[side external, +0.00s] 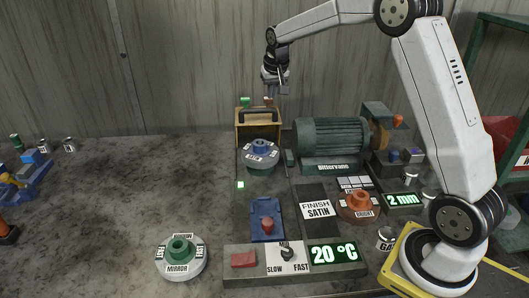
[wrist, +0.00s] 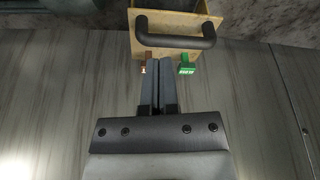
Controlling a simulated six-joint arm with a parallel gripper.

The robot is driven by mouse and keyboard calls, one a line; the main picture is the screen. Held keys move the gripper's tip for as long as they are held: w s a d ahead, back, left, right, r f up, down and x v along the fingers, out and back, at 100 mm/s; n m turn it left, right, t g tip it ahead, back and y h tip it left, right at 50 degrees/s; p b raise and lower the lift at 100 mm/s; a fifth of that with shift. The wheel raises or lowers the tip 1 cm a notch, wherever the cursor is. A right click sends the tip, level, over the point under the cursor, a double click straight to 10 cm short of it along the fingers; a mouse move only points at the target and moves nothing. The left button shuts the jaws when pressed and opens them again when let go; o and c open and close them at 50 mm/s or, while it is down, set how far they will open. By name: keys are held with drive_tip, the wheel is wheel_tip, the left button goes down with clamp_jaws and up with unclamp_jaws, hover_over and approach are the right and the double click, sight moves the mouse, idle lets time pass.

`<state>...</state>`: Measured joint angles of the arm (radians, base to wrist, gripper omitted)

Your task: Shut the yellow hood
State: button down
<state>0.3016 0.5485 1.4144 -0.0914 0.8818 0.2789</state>
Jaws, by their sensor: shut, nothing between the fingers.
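The yellow hood (side external: 258,131) stands upright at the back of the bench, behind a grey-green disc with a blue knob (side external: 262,147). A dark bar handle (side external: 258,111) spans its upper part. The wrist view shows the hood (wrist: 177,14) at the top, with its handle (wrist: 175,41) crossing in front. My gripper (side external: 270,94) is just above the hood and its handle, pointing down. In the wrist view my gripper (wrist: 157,64) has its fingers together and empty, with the tips just short of the handle. Contact with the handle cannot be told.
A green tab (wrist: 186,70) and a brown tab (wrist: 147,66) flank my fingertips. A green motor (side external: 332,137) stands right of the hood. The bench at left is mostly clear.

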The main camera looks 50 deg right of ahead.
drive_tip(key=shift+m, duration=0.5)
drive_tip(key=d, duration=0.1)
drive_tip(key=w+d+r, duration=0.1)
drive_tip(key=w+d, duration=0.1)
drive_tip(key=d, duration=0.1)
drive_tip(key=shift+r, duration=0.3)
drive_tip(key=shift+f, duration=0.15)
drive_tip(key=shift+x, duration=4.85)
drive_tip(key=s+a, duration=0.9)
drive_tip(key=shift+s, duration=0.15)
drive_tip(key=v, duration=1)
drive_tip(key=shift+a, duration=0.2)
